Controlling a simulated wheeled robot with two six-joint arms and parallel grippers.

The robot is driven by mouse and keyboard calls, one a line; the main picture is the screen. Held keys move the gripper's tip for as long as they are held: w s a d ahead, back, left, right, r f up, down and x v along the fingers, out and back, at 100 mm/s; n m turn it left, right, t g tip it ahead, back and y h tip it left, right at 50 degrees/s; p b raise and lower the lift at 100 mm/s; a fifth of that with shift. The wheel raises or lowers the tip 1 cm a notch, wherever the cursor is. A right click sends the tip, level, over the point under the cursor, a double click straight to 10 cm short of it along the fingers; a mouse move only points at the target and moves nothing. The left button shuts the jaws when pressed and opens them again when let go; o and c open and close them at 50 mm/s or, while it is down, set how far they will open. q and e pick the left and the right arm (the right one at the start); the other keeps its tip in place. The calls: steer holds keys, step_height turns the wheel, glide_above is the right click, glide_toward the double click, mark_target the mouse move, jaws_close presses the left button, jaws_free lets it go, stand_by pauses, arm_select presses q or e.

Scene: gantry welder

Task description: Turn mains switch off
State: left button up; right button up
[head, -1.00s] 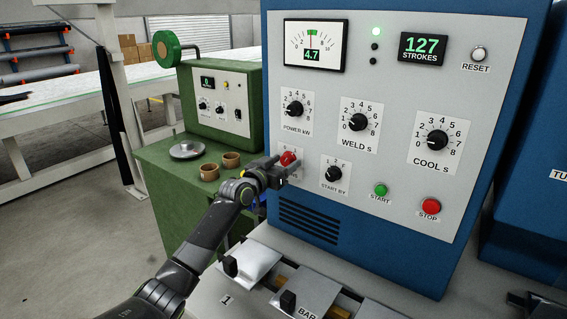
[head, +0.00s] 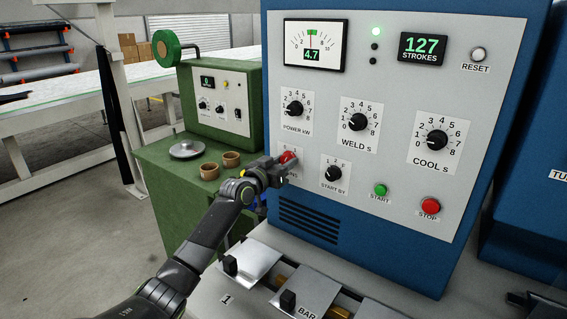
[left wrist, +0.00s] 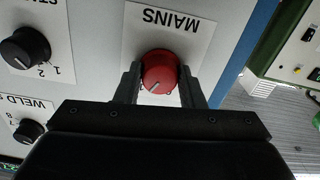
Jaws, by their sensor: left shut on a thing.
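The mains switch is a red round knob (head: 288,157) on a white label plate, low on the left of the grey panel. In the left wrist view the knob (left wrist: 159,72) sits under the upside-down word MAINS, with a pale pointer line on its face. My left gripper (head: 279,165) is at the knob. In the left wrist view its two fingers (left wrist: 160,84) stand on either side of the knob, shut on it. The gripper hides part of the label plate in the head view. My right gripper is not in view.
Close by are the START BY knob (head: 334,173), green START button (head: 380,190) and red STOP button (head: 431,206). A green cabinet (head: 160,165) with a dish and two brown cups stands at left. Clamps and bars lie below the panel.

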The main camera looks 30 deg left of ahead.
arm_select(q)
steer(key=n+p, duration=0.3)
steer(key=n, duration=0.3)
steer(key=shift+r, duration=0.15)
steer(key=shift+n+p, duration=1.1)
steer(key=shift+n, duration=1.6)
steer(key=o, duration=1)
steer(key=s, duration=0.5)
steer(key=s+a+p, duration=0.1)
steer(key=s, duration=0.5)
steer(key=s+a+p, duration=0.1)
steer(key=s, duration=0.5)
steer(key=shift+s+a, duration=0.15)
steer(key=shift+a, duration=0.1)
steer(key=shift+f, duration=0.2)
